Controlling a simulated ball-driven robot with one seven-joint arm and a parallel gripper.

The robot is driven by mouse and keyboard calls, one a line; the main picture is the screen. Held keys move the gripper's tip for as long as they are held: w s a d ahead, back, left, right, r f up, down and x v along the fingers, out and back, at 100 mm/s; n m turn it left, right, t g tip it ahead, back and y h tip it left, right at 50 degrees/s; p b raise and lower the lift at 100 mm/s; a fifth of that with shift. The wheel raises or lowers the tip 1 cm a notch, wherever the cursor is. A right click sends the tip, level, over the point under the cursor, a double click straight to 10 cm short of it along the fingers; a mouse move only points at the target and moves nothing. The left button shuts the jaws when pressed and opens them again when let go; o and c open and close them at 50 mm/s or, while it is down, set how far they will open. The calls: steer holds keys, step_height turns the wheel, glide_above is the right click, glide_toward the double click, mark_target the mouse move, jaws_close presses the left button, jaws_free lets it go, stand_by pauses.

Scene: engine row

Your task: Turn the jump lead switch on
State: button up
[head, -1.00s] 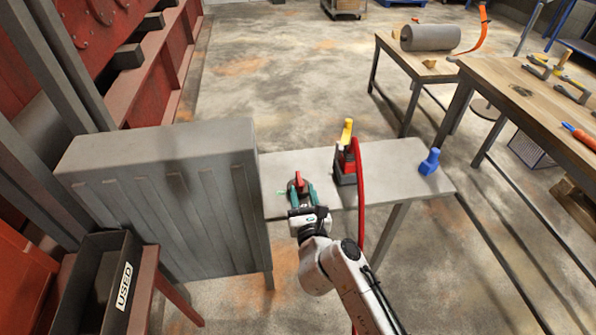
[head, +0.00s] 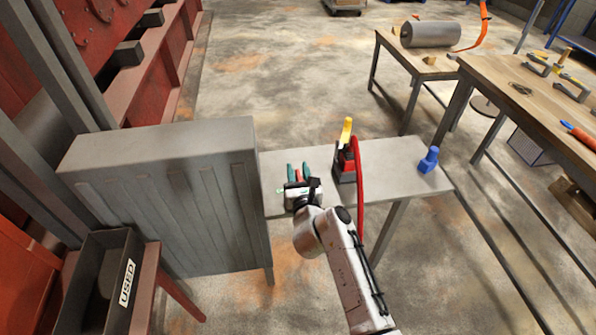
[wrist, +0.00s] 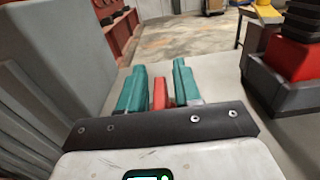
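A small red lever, which looks like the jump lead switch (head: 298,176), is at the left part of the grey table. My gripper (head: 298,170) has its two teal fingers on either side of it. In the wrist view the red lever (wrist: 160,93) shows between the fingertips (wrist: 160,82), with a narrow gap on the left and the right finger very close or touching. The fingers are apart and I see no firm grip. The lever's base is hidden behind my gripper.
A black-and-red box (head: 346,163) with a yellow handle and a thick red cable (head: 360,190) stands just right of my gripper. A blue object (head: 429,160) is at the table's right end. A large grey cabinet (head: 165,190) closely borders the left side.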

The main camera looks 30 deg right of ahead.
jaws_close()
